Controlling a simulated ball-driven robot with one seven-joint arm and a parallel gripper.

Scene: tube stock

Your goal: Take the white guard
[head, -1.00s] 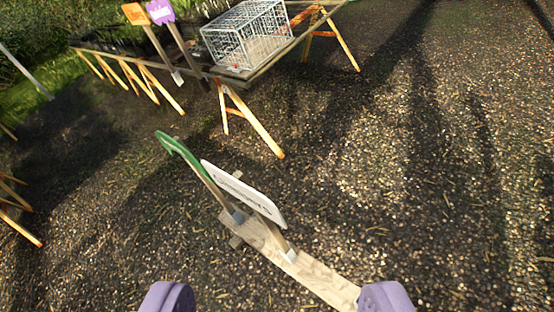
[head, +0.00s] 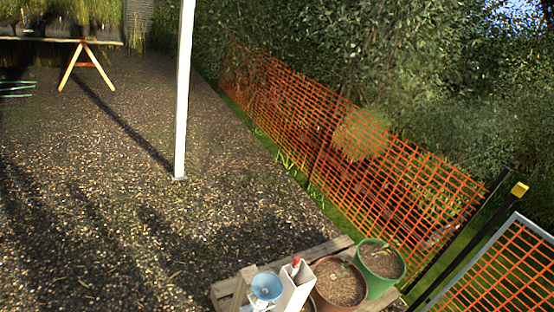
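A white square-sided, upright piece (head: 295,287) stands at the bottom edge of the view, on or beside a wooden pallet. It has a small red item at its top, and its lower part is cut off by the frame. I cannot tell for sure whether it is the white guard. My gripper is not in view.
A blue funnel-like bowl (head: 266,286), a brown pot (head: 339,284) and a green pot (head: 380,268) crowd around the white piece. A white post (head: 184,90) rises from open gravel (head: 110,210). Orange mesh fencing (head: 345,140) runs along the right; a trestle table (head: 60,41) stands far left.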

